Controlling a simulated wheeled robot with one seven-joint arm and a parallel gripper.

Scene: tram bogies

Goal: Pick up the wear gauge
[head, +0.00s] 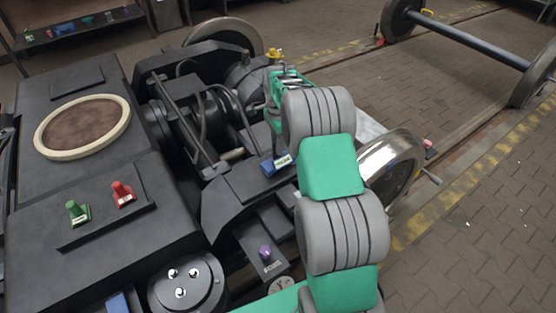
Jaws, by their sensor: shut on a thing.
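My arm, grey and green, reaches up the middle of the head view over the right side of the bogie. My gripper (274,68) is at its far end, small and partly hidden by the grey wrist. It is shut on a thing. A small yellow piece (274,54) shows at the gripper's far end, above the dark bogie parts. It appears to be the held thing, but it is too small to tell for certain that it is the wear gauge.
The dark bogie frame (235,188) and a shiny wheel (391,170) lie close around my arm. A blue labelled piece (276,164) sits below the wrist. Green (78,211) and red (123,193) pieces stand at left. A loose wheelset axle (475,41) is at upper right. Paved floor (490,215) is open at right.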

